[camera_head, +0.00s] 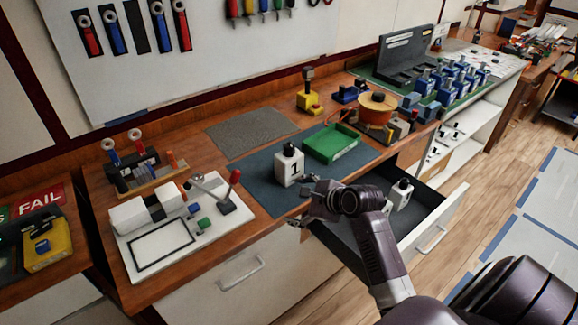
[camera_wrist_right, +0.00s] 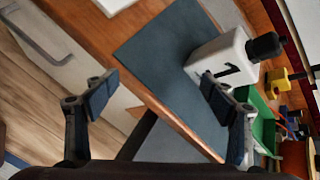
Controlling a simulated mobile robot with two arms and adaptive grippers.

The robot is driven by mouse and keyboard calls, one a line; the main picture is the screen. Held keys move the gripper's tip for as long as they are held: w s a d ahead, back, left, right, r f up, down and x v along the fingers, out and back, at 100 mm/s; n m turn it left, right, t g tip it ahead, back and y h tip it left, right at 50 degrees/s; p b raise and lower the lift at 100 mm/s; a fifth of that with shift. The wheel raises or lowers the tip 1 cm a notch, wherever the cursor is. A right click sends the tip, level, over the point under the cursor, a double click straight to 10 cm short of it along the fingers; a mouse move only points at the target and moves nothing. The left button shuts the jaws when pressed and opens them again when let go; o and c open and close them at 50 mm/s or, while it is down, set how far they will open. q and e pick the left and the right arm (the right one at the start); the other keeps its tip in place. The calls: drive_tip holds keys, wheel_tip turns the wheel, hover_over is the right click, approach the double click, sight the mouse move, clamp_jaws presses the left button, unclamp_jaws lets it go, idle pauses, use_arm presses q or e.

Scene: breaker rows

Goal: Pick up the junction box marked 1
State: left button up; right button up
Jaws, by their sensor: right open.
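The junction box marked 1 (camera_head: 289,166) is a white block with a black top knob, upright on the dark blue mat (camera_head: 255,184). In the right wrist view the box (camera_wrist_right: 222,62) shows at the upper right, its number facing me, partly behind one fingertip. My right gripper (camera_head: 307,202) is at the bench's front edge, just in front of the box and below its top. In the wrist view my right gripper (camera_wrist_right: 158,95) is open, with nothing between the fingers. The left gripper is not in view.
A green tray (camera_head: 332,143) sits right of the box on the mat. A white fixture with a red-handled lever (camera_head: 230,193) stands to the left. A yellow-based device (camera_head: 308,98) stands behind.

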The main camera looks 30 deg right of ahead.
sight(289, 158)
drive_tip(key=w+d+r+m+t, duration=0.1)
drive_tip(key=w+d+r+m, duration=0.1)
drive_tip(key=m, duration=0.1)
drive_tip(key=w+d+r+m, duration=0.2)
drive_tip(key=m, duration=0.1)
drive_tip(key=w+d+r+m+t, duration=0.1)
drive_tip(key=w+d+r+m, duration=0.1)
drive_tip(key=m, duration=0.1)
drive_tip(key=shift+d+r+t, duration=0.15)
drive_tip(key=shift+d+t, duration=0.15)
drive_tip(key=shift+r+p+x, duration=0.15)
drive_tip(key=shift+p+x, duration=0.15)
drive_tip(key=shift+x, duration=1.3)
drive_tip(key=shift+r+p+x, duration=0.15)
drive_tip(key=shift+p+x, duration=0.1)
drive_tip(key=shift+x, duration=2.15)
drive_tip(key=shift+d, duration=0.15)
drive_tip(key=c, duration=1.5)
drive_tip(key=shift+r, duration=0.2)
drive_tip(key=c, duration=0.3)
